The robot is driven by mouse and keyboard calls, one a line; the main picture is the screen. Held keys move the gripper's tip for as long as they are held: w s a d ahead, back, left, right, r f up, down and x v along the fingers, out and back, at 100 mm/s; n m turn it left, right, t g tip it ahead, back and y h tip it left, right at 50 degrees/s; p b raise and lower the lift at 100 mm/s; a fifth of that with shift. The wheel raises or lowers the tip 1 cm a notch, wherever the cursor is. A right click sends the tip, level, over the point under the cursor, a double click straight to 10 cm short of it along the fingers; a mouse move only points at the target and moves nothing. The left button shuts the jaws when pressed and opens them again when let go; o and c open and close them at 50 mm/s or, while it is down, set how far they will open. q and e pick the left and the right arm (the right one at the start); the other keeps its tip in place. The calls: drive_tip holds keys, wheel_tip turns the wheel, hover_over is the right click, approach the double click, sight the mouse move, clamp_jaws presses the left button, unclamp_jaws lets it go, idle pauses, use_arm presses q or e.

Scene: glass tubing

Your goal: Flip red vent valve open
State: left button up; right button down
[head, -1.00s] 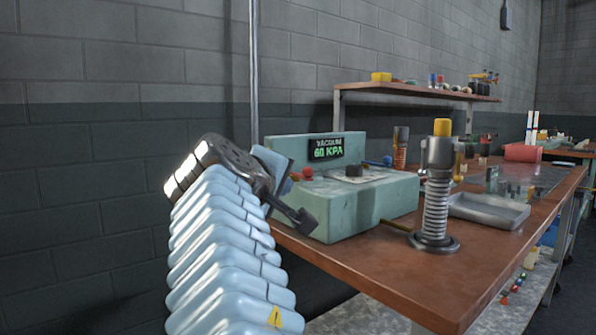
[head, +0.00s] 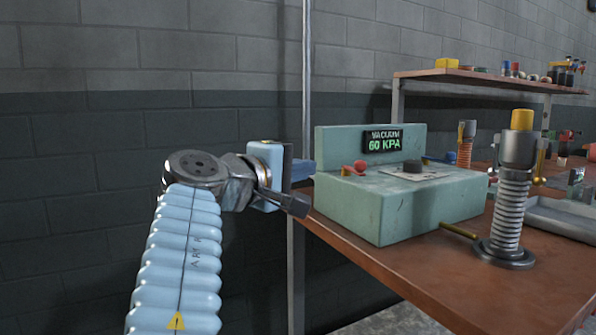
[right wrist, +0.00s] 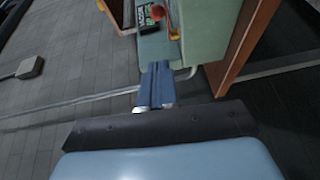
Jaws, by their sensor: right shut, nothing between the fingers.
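The vacuum unit is a pale green box (head: 400,205) with a raised back panel. In the right wrist view red also shows (right wrist: 158,12) beside the green box, ahead of the fingers. My right gripper (head: 312,168) is left of the box, its blue fingers pointing at the box's left end. The fingers are together and empty in the right wrist view (right wrist: 157,66). The valve's handle position is too small to tell. My left gripper is out of view.
A display (head: 384,141) on the back panel reads "VACUUM 60 KPA". A ribbed metal post (head: 510,205) with a yellow top stands right of the box on the brown bench (head: 450,260). A brass stub sticks out between them. A grey pole (head: 306,70) rises behind my gripper.

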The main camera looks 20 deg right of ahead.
approach(353, 169)
drive_tip(key=w+r, duration=0.2)
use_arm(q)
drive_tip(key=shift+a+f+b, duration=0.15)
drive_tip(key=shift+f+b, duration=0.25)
use_arm(e)
drive_tip(key=shift+s+d+f, duration=0.1)
drive_tip(key=shift+s+d, duration=0.05)
drive_tip(key=shift+d, duration=0.5)
drive_tip(key=shift+s+d+f, duration=0.15)
drive_tip(key=shift+s+d, duration=0.05)
drive_tip(key=shift+d, duration=0.4)
drive_tip(key=shift+s+d+f, duration=0.1)
drive_tip(key=shift+s+d, duration=0.05)
drive_tip(key=shift+d, duration=0.5)
